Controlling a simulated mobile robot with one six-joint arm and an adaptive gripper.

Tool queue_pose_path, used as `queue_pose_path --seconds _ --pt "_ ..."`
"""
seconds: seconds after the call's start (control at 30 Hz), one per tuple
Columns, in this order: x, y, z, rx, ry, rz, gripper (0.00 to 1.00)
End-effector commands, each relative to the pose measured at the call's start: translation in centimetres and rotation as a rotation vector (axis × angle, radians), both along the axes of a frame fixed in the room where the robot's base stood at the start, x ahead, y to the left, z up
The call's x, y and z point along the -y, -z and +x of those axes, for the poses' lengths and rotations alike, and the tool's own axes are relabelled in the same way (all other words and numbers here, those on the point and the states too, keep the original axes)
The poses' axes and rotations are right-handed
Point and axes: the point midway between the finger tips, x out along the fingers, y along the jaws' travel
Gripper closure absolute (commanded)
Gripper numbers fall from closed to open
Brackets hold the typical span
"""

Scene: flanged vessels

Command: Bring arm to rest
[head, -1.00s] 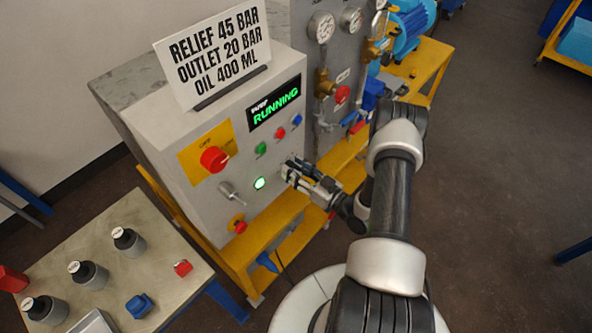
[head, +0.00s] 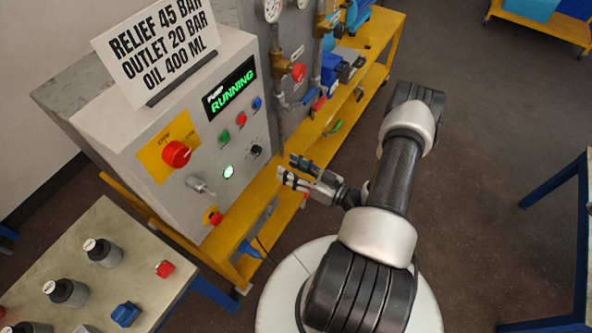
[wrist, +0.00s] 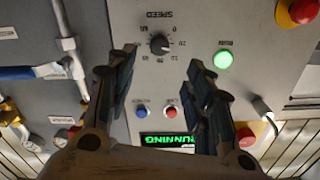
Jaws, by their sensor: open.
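My gripper (head: 291,172) is in front of the grey control panel, apart from it, with its fingers pointing left toward the panel face. In the wrist view my gripper (wrist: 165,75) has its two fingers spread and nothing between them. Beyond the fingers the panel (wrist: 185,40) appears upside down, with a black speed knob (wrist: 159,44), a lit green lamp (wrist: 222,59), a blue button (wrist: 142,111) and a red button (wrist: 171,111). The panel display (head: 231,89) reads "RUNNING" in green.
A yellow bench (head: 262,200) carries the panel and the pipework with gauges and valves. A side table (head: 105,215) at lower left holds several grey bottles, a red block (head: 165,268) and a blue piece (head: 126,313). Open floor (head: 470,190) lies to the right.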

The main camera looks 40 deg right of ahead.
Motion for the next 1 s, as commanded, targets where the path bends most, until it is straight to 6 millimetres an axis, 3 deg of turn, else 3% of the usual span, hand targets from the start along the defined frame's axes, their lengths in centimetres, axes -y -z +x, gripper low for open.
queue_pose_path --seconds 0.2,0.77,0.87,1.0 --pt "0.5 0.0 -1.5 -0.001 0.001 0.000 0.52" --pt "0.6 0.0 -1.5 -0.001 -0.002 -0.004 0.52" --pt "0.9 -0.1 -0.7 -0.027 -0.010 -0.042 0.52" --pt "2.4 -0.6 2.3 -0.139 -0.026 -0.194 0.52"
